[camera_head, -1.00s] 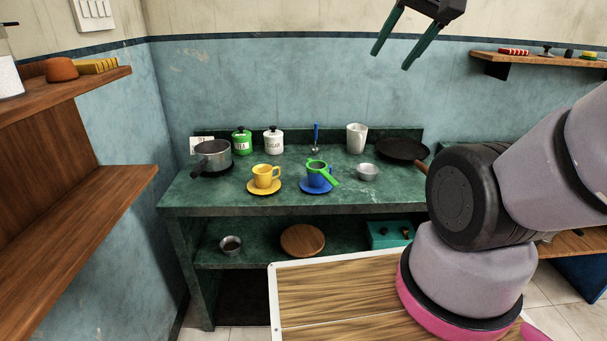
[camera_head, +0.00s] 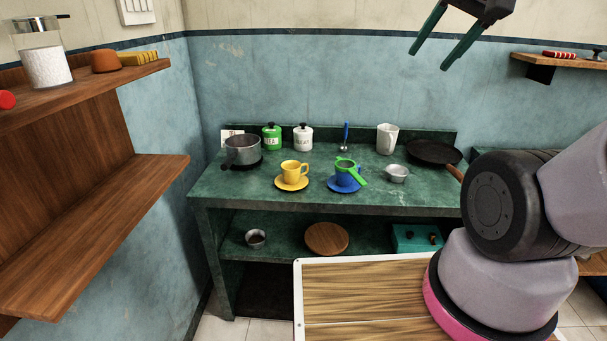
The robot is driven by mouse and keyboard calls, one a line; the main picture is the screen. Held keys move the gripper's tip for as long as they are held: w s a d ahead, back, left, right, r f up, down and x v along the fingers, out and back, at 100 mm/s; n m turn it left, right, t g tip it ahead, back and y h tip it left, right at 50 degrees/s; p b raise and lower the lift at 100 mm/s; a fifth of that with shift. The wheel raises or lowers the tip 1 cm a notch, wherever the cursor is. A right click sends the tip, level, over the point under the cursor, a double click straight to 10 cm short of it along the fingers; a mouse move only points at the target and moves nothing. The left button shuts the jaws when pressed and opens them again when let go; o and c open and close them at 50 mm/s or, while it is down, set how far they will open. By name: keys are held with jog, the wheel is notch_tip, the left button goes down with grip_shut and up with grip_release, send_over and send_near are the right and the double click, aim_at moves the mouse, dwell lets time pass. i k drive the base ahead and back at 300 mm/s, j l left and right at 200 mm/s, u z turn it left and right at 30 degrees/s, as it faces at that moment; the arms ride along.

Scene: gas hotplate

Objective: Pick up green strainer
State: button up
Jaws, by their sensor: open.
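The green strainer (camera_head: 347,166) rests on top of the blue cup (camera_head: 345,179), its handle pointing to the lower right. The cup stands on a blue saucer (camera_head: 332,184) on the green counter (camera_head: 270,195). My gripper (camera_head: 429,61) is at the top of the head view, high above the counter and in front of the blue wall. Its two dark green fingers are apart with nothing between them. It is well away from the strainer.
A yellow cup (camera_head: 294,170) on a saucer stands left of the strainer, and a small metal bowl (camera_head: 397,173) stands right. Behind are a pot (camera_head: 242,150), canisters, a blue-handled utensil (camera_head: 345,135), a white mug (camera_head: 387,139) and a pan (camera_head: 433,152). Wooden shelves (camera_head: 100,235) are at left.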

aim_at(343, 165)
jog(key=j+z, duration=0.1)
jog(key=j, duration=0.45)
jog(key=k+j+z, duration=0.1)
jog(key=j, duration=0.45)
jog(key=k+j, duration=0.15)
jog(key=j, duration=0.4)
jog(key=z, duration=0.05)
